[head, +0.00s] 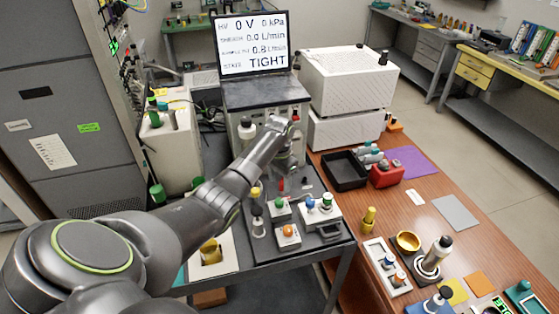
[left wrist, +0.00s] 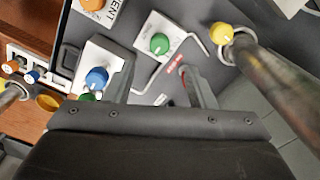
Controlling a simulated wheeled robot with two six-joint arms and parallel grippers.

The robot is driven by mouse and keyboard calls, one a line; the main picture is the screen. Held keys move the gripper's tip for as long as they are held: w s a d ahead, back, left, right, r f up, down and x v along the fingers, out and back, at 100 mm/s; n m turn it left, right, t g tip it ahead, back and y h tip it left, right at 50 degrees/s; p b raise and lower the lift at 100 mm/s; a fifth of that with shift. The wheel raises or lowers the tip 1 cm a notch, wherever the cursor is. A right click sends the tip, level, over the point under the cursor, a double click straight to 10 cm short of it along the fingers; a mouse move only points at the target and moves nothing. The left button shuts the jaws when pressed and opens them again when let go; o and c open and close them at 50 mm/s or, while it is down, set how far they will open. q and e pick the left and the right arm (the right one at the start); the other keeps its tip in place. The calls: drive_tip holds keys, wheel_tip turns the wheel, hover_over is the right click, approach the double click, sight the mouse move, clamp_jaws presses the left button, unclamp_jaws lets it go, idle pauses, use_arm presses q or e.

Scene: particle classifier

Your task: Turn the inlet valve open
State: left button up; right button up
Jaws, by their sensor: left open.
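No label I can read names the inlet valve, so I cannot tell which control it is. On the dark panel are a green knob (head: 279,203) on a white plate, a blue knob (head: 310,204) and an orange knob (head: 289,231). The left wrist view shows the green knob (left wrist: 160,44) beside a red label, the blue knob (left wrist: 96,78), the orange knob (left wrist: 92,4) by letters "ENT", and a yellow knob (left wrist: 220,34) near a tube. My right gripper is not in view.
A monitor (head: 252,45) behind reads 0 V, 0 kPa and TIGHT. A white box (head: 347,80) and a black tray (head: 345,172) stand to the right. The wooden table (head: 440,190) holds a red case (head: 386,174), a yellow bowl (head: 408,241) and small parts.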

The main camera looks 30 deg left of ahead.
use_arm(q)
wheel_tip(320, 180, up, 8)
drive_tip(key=b, duration=0.1)
drive_tip(key=shift+r+b, duration=0.15)
drive_tip(key=shift+b, duration=0.15)
idle(0.4)
